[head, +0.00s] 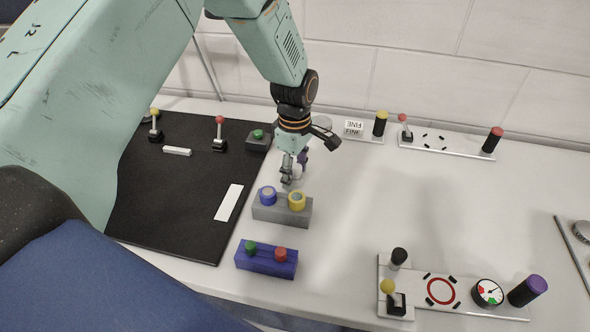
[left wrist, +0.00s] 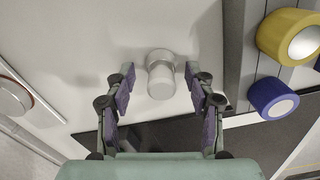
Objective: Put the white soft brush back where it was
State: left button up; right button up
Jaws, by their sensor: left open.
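A small white cylindrical piece (left wrist: 160,76), which looks like the white soft brush, stands on the white table in the left wrist view. It has a wider far part and a narrower rounded near part. My left gripper (left wrist: 163,88) is open, with one finger on each side of the piece and gaps showing on both sides. In the head view my left gripper (head: 294,175) points down just behind the grey block (head: 282,215). There its fingers mostly hide the white piece. My right gripper is in neither view.
The grey block carries a blue ring (head: 267,196) and a yellow ring (head: 297,200). A blue block (head: 266,262) with green and red knobs sits in front. A black mat (head: 170,215) lies left. A gauge panel (head: 460,305) is front right. The table's middle right is clear.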

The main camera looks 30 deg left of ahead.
aim_at(295, 165)
pick_arm(q)
jog(key=shift+d+r, duration=0.1)
jog(key=shift+d, duration=0.05)
jog(key=shift+r, duration=0.15)
notch_tip(295, 165, up, 11)
jog(key=shift+r+p, duration=0.1)
jog(key=shift+p, duration=0.8)
jog(key=shift+r, duration=0.5)
jog(key=shift+f, duration=0.1)
